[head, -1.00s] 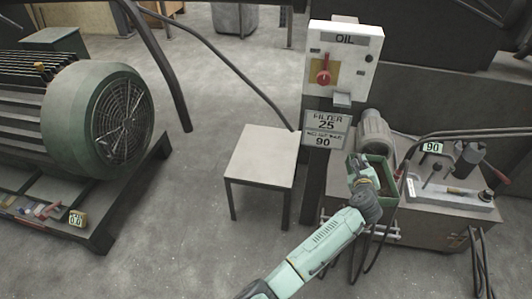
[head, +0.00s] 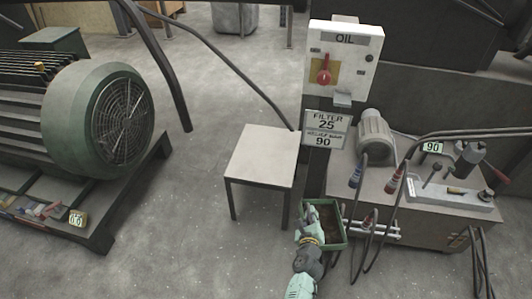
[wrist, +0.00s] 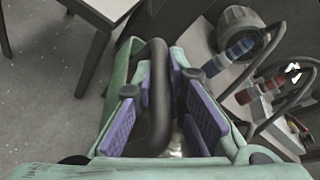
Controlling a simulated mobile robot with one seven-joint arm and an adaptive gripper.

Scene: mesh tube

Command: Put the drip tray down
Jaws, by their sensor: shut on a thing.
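The drip tray (head: 340,236) is a green open box with a dark brownish inside. In the head view it is held in front of the left end of the hydraulic unit, right of the small table. My gripper (head: 309,238) is at the tray's left side. In the wrist view, the purple-padded fingers of my gripper (wrist: 160,105) are shut around the tray's dark handle (wrist: 159,85). A green tray wall (wrist: 122,75) shows beside the fingers. Whether the tray touches anything below is hidden.
The small table (head: 262,150) has a bare pale top. The hydraulic unit (head: 400,195) carries a motor (head: 375,135), hoses and gauge. A post with an OIL switch box (head: 343,62) stands between. A large green motor (head: 95,120) is at left; floor around the table is clear.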

